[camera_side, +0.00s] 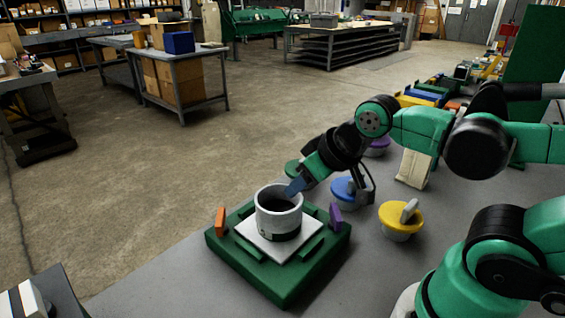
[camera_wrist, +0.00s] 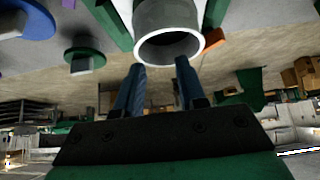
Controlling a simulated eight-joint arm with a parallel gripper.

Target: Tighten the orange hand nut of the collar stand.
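The collar stand has a green base (camera_side: 282,287) with a white square plate and a grey round collar (camera_side: 279,222) upright in its middle. An orange piece (camera_side: 220,221), which looks like the hand nut, stands at the base's left edge. In the wrist view, an orange piece (camera_wrist: 214,40) shows beside the collar (camera_wrist: 168,48). A purple piece (camera_side: 336,216) stands at the right edge. My gripper (camera_side: 293,188) has its blue fingers at the collar's far rim; I cannot tell whether they touch it. In the wrist view, my gripper's fingers (camera_wrist: 160,65) are apart with nothing between them.
A blue lid (camera_side: 345,190) and a yellow lid (camera_side: 401,216) with grey knobs stand right of the stand. A green lid (camera_side: 293,170) is partly hidden behind my gripper. A wooden block (camera_side: 413,168) stands farther back. The grey tabletop left of the stand is clear.

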